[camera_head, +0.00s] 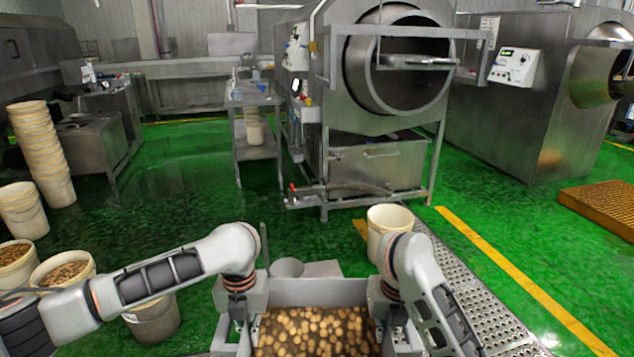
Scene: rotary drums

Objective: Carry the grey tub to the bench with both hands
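The grey tub (318,292) is at the bottom centre of the head view, filled with many round brown, potato-like pieces. Its far wall and rim show; its near side is cut off by the picture edge. My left gripper (246,328) points down at the tub's left side wall. My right gripper (386,322) points down at its right side wall. Both hands are at the rim, but the fingertips are mostly hidden, so their closure is unclear. What lies under the tub is hidden. I cannot tell which surface is the bench; a steel table (252,98) stands farther back.
A white bucket (388,228) stands just beyond the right arm, beside a perforated metal walkway (482,305). Buckets (68,268) and a bucket stack (42,150) stand at left. A large drum machine (380,165) is ahead. Open green floor (185,190) lies ahead left.

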